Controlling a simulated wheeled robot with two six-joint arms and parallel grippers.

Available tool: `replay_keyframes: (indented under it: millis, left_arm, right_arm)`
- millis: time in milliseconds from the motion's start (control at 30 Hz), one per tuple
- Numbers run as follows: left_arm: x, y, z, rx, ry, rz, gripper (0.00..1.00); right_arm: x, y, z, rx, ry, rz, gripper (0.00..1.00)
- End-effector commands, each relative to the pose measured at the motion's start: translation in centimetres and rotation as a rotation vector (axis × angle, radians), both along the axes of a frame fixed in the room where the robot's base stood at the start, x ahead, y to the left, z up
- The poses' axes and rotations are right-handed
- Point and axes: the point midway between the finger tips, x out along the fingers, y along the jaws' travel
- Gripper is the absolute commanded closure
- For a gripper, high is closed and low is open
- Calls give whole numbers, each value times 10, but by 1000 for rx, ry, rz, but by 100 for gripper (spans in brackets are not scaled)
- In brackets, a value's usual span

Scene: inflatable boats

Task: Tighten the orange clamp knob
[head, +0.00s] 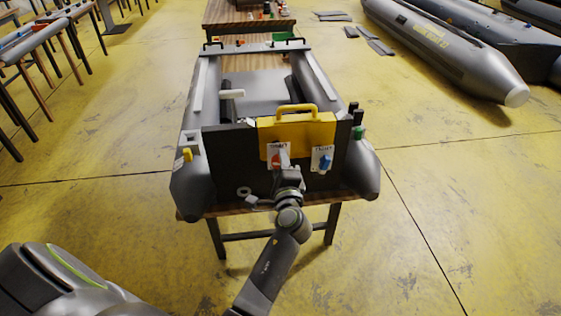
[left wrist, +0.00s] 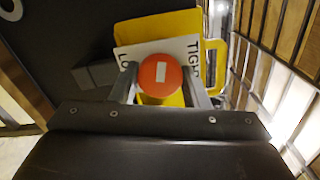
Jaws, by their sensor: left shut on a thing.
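The orange clamp knob (left wrist: 160,80) is a round orange-red disc with a white mark on its face. It sits in front of a white label plate (left wrist: 140,52) with partly hidden lettering, mounted on a yellow clamp bracket. In the head view the knob (head: 276,161) is partly covered by my left gripper (head: 283,160), on the dark transom of a grey inflatable boat (head: 192,165). My left gripper's fingers stand on both sides of the knob and are shut on it, as the left wrist view (left wrist: 165,95) shows. My right gripper is not in view.
A blue knob (head: 325,162) on a second white plate is right of the orange one. The yellow bracket (head: 297,128) has a handle on top. Yellow and green valve parts sit on the boat's tubes.

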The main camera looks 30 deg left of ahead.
Motion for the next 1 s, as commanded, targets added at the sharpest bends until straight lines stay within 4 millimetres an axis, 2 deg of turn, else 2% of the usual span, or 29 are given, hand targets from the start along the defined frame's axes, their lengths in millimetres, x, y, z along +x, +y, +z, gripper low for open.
replay_keyframes:
  millis: [33,500,667,1000]
  left_arm:
    - [0,0,2,33,30,-1,95]
    - [-1,0,2,375,273,0,95]
    - [-1,0,-1,435,314,1,95]
    - [-1,0,-1,448,323,1,95]
  right_arm:
    - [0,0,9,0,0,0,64]
    - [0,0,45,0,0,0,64]
    - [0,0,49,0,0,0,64]
    - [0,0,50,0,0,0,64]
